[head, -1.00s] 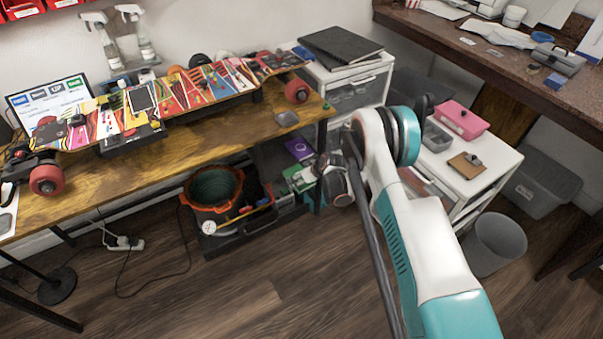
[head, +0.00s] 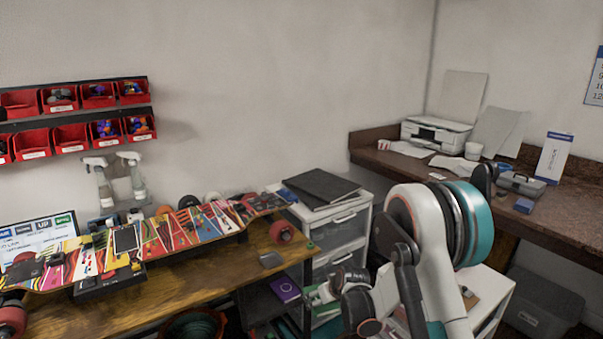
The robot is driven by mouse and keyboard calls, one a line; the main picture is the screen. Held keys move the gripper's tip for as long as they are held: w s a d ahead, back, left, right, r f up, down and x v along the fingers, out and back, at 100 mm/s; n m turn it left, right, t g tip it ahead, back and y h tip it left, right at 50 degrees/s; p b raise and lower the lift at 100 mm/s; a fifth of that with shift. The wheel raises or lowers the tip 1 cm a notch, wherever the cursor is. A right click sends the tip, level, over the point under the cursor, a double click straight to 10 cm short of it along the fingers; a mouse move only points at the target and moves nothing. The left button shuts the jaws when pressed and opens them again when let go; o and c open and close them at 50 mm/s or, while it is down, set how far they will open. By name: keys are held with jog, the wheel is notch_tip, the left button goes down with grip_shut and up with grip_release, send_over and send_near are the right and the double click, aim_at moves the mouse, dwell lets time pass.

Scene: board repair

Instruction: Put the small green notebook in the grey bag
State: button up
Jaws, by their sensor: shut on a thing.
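My gripper (head: 322,294) is low beside the right end of the workbench, in front of the white drawer unit. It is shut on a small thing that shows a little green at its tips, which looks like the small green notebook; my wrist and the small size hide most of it. I cannot clearly make out a grey bag in this view. A small flat grey item (head: 271,259) lies near the right edge of the bench, but I cannot tell what it is.
The workbench (head: 180,292) carries a colourful skateboard deck (head: 165,240) with red wheels. A purple item (head: 286,290) lies under its right end. A white drawer unit (head: 342,232) bears black folders (head: 318,187). A dark counter (head: 385,161) with a printer (head: 436,133) stands at right.

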jog(key=s+d+r+m+h, duration=0.3)
jog(key=s+d+r+m, duration=0.2)
jog(key=s+d+r, duration=0.8)
jog(key=s+r, duration=0.3)
jog(key=s, duration=0.1)
jog(key=shift+d+t, duration=0.15)
jog(key=shift+t, duration=0.25)
